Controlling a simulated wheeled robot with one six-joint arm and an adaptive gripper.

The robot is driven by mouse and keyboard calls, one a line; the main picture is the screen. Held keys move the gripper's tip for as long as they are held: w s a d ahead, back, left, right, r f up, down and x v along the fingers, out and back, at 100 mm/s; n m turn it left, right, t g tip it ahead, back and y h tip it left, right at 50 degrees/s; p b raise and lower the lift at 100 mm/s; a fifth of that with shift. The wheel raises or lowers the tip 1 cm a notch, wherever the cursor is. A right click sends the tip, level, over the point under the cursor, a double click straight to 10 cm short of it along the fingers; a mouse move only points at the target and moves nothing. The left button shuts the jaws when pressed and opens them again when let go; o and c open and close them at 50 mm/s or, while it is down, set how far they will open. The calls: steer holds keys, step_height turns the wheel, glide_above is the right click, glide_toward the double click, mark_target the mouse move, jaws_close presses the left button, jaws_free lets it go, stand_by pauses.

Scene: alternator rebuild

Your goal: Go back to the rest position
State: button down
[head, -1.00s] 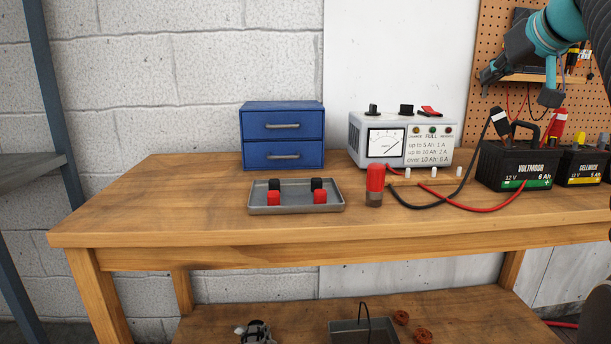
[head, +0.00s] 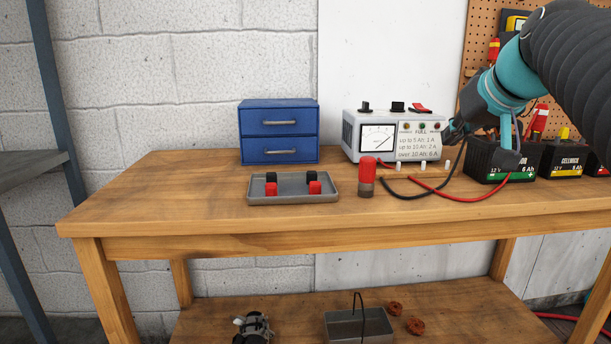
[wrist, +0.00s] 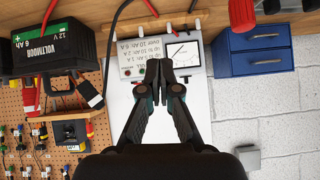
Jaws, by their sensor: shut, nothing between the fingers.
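My gripper (head: 450,132) is in front of the right side of the grey charger (head: 377,137) in the head view. Its dark fingers are closed together and empty in the wrist view (wrist: 161,72). In that view a black clamp (wrist: 88,95) and a red clamp (wrist: 27,97) show beside the battery. The gripper appears apart from the charger and battery, though the exact gap is unclear.
A blue two-drawer cabinet (head: 280,133) stands at the back of the bench. A grey tray (head: 328,193) holds red and black blocks. A red-capped cylinder (head: 367,175) stands right of it. A yellow-striped battery (head: 561,160) is at the right. The bench's left end is clear.

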steer(key=s+a+f+g, duration=0.1)
steer(key=s+a+f, duration=0.2)
steer(key=s+f, duration=0.4)
steer(key=s+a+f+g, duration=0.2)
steer(key=s+f, duration=0.5)
steer(key=f, duration=0.7)
steer(key=s+a+f+g+h, duration=0.1)
steer(key=s+a+f, duration=0.3)
steer(key=s+f, duration=0.4)
step_height(320, 180, down, 2)
steer(key=shift+f, duration=0.2)
steer(key=shift+a, duration=0.1)
